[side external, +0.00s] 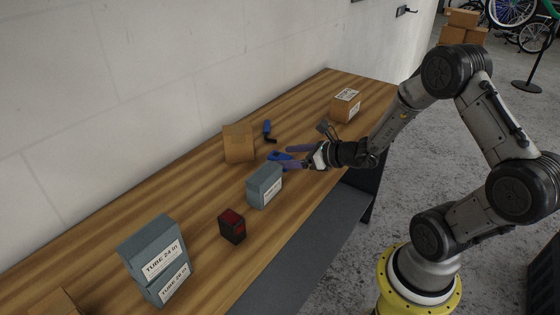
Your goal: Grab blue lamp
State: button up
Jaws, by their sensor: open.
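A grey-blue box (264,187) stands just in front of the fingers. A cardboard box (238,143) and a blue-and-black item (267,129) are behind. A red-and-black block (232,226), stacked tube boxes (154,260) and a labelled carton (345,105) are also on the bench.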

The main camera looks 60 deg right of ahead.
aim_at(282, 156)
jog(key=shift+x, duration=1.7)
jog(key=shift+d, duration=0.1)
grip_shut()
